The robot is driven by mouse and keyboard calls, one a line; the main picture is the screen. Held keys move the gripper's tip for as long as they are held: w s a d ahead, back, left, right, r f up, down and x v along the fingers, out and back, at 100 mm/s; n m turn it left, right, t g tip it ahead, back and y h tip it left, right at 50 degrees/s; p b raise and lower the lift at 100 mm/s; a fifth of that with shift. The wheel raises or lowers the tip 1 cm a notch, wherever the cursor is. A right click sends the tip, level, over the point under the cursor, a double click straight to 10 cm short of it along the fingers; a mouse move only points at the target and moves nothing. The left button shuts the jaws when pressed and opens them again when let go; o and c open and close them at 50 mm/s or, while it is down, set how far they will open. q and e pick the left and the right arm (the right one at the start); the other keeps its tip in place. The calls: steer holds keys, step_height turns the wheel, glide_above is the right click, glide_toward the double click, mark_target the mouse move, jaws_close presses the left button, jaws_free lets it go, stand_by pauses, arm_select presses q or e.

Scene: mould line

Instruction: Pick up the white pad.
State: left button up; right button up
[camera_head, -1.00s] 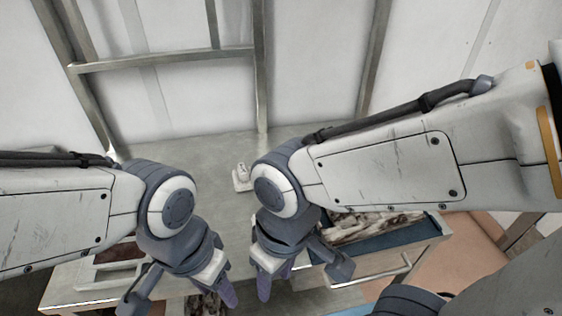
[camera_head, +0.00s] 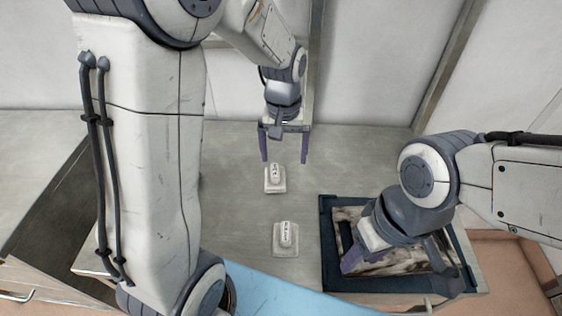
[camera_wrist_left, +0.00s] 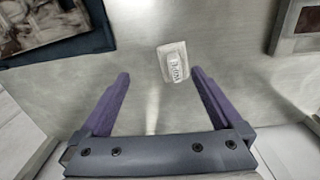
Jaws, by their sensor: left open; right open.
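Two white pads with raised, dark-lettered tops lie on the grey metal table in the head view, one farther back (camera_head: 274,179) and one nearer (camera_head: 285,239). My left gripper (camera_head: 285,158) is open and empty, its purple fingers pointing down just behind the farther pad. In the left wrist view, one white pad (camera_wrist_left: 174,62) shows beyond my open left gripper (camera_wrist_left: 159,73), close to the right fingertip; I cannot tell which of the two it is. My right gripper (camera_head: 362,252) is over the dark blue tray, partly seen from behind, with one purple finger visible.
The dark blue tray (camera_head: 328,278) with a brown-and-white piece (camera_head: 400,262) stands to the right; it also shows in the left wrist view (camera_wrist_left: 97,38). A light-framed tray (camera_wrist_left: 285,25) is at that view's upper right. Table between the pads is clear. A blue surface (camera_head: 275,292) lies in front.

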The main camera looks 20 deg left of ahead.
mark_target(275, 170)
arm_select(q)
steer(key=w+a, duration=0.1)
steer(key=w+a+f+n, duration=0.1)
steer(key=a, duration=0.1)
steer(key=shift+a, duration=0.15)
step_height(275, 170, down, 5)
steer(key=shift+w+a+r+p, duration=0.1)
steer(key=shift+r+p, duration=0.1)
steer(key=shift+p, duration=0.15)
steer(key=f, duration=0.2)
steer(key=f+p, duration=0.1)
steer(key=f, duration=0.1)
steer(key=shift+w+f, duration=0.2)
steer(key=shift+f, duration=0.6)
steer(key=c, duration=1.3)
steer(key=shift+c, duration=0.3)
